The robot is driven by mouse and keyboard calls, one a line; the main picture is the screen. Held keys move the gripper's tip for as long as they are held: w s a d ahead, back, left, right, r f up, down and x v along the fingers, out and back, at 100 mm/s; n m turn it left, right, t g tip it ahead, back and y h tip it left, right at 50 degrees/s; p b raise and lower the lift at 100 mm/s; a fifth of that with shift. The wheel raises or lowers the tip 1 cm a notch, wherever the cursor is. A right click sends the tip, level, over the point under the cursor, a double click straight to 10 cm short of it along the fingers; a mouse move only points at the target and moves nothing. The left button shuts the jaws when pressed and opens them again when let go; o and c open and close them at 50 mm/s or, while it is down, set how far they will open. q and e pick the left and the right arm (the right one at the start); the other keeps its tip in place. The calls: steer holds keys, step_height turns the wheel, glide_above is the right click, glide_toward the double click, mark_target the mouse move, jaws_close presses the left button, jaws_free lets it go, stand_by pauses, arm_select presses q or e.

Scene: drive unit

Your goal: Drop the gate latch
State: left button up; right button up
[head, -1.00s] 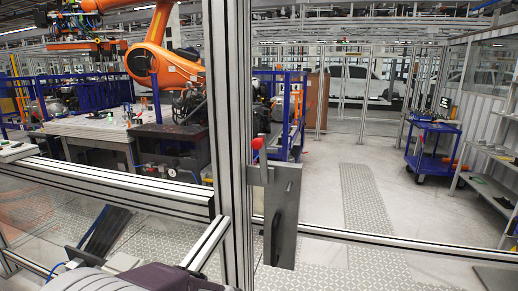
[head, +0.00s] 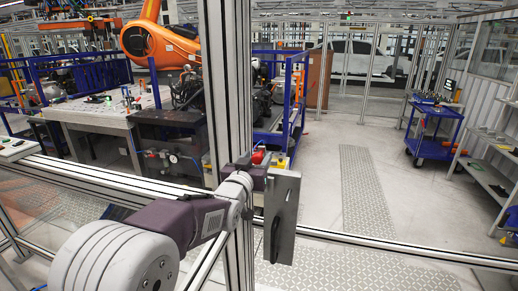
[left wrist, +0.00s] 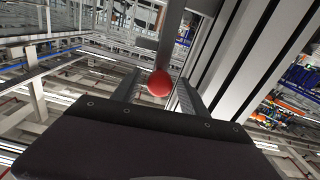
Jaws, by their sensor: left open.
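The gate latch is a grey metal plate (head: 283,215) on the aluminium gate post (head: 228,90), with a red ball knob (head: 258,156) near its top left. My left gripper (head: 262,172) is at the knob, partly hiding it and the lever under it. In the left wrist view the red knob (left wrist: 160,83) lies between the two open fingers (left wrist: 156,95), with a gap on each side. A grey bar (left wrist: 171,35) runs up behind it in that view. The fingers do not appear shut on anything. My right gripper is in neither view.
Aluminium fence rails (head: 390,249) run along both sides of the post. Beyond the fence stand an orange robot arm (head: 160,40), a work table (head: 95,115) and a blue cart (head: 435,130). The floor behind the gate is clear.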

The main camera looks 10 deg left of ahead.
arm_select(q)
steer(key=shift+w+d+p, duration=0.1)
steer(key=shift+w+p, duration=0.2)
steer(key=shift+w, duration=0.9)
jaws_close()
stand_by(0.5)
